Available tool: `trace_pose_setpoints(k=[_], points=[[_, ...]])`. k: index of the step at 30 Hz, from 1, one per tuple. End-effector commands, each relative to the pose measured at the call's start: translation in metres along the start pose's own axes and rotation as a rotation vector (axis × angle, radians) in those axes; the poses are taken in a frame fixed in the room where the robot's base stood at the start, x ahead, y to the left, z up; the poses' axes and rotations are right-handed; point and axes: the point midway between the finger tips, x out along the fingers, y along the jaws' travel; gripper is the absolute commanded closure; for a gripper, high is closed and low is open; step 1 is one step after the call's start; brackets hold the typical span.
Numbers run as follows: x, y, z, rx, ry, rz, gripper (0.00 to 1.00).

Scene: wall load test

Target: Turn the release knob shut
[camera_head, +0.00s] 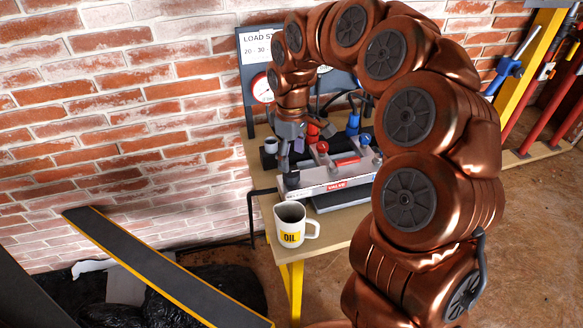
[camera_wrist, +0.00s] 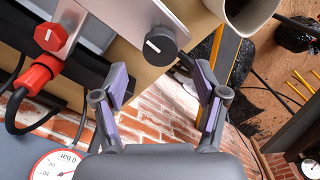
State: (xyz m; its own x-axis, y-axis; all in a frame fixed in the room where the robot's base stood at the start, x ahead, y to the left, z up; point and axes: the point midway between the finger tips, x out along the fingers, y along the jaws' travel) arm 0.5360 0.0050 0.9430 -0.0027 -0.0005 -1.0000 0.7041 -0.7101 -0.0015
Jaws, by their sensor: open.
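A round black knob (camera_wrist: 160,46) with a white pointer line sits at the end of a metal valve block (camera_wrist: 118,18). It also shows in the head view (camera_head: 291,181), at the left end of the block marked VALVE. A red knob (camera_wrist: 48,37) with a white line is farther along the block. No label on either knob tells which is the release knob. My gripper (camera_wrist: 162,84) is open and empty, its purple-padded fingers apart. In the wrist view the black knob lies just beyond the fingertips, between their lines and not touched. In the head view my gripper (camera_head: 291,160) is just above it.
A white OIL mug (camera_head: 290,236) stands on the bench's (camera_head: 340,235) near corner, close to the block. A pressure gauge (camera_head: 262,88) hangs on the board behind. A red hose coupling (camera_wrist: 35,76) with a black hose is beside the block. The brick wall is on the left.

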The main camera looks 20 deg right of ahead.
Motion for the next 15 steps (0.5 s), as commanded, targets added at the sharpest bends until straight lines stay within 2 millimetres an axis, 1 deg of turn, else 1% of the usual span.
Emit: trace_pose_setpoints(k=[9, 12, 15], points=[[0.045, -0.001, 0.000, -0.002, -0.004, -0.003, 0.28], [0.053, -0.001, -0.001, -0.003, -0.001, -0.001, 0.28], [0.056, -0.001, -0.002, -0.004, 0.003, 0.002, 0.28]])
